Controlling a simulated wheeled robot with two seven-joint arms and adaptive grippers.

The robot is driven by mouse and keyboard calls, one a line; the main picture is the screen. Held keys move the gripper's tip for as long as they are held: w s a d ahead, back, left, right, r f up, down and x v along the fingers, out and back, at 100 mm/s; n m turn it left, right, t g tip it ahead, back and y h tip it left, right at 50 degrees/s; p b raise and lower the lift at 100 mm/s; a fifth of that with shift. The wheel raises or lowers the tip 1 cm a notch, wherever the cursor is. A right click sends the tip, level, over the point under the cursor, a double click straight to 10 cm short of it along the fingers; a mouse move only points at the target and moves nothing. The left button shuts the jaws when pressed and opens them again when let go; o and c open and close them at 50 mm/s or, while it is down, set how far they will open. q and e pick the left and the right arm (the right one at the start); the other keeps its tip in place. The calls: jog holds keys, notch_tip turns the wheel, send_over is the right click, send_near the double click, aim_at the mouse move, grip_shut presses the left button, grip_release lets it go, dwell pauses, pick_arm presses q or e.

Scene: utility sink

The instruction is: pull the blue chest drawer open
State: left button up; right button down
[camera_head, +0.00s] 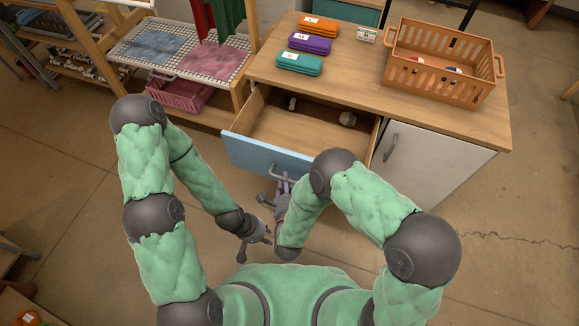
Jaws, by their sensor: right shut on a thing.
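The blue-fronted drawer (255,153) of the wooden chest stands pulled out, with its wooden inside showing. Its metal handle (273,172) is on the blue front. My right gripper (281,180) is at the handle, shut on it, with my arm partly covering the right end of the drawer front. My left gripper (260,243) hangs lower, in front of the drawer and apart from it. Its fingers look spread and empty.
The chest top (350,75) carries an orange crate (440,65), orange, purple and teal cases (299,63), and a small white box (366,35). A white cupboard door (425,160) is right of the drawer. A rack (180,45) with cloths stands left. Floor in front is clear.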

jog(key=shift+s+f, duration=0.2)
jog(key=shift+f, duration=0.05)
jog(key=c, duration=1.1)
grip_release()
jog(key=shift+w+r, duration=0.1)
jog(key=shift+r, duration=0.15)
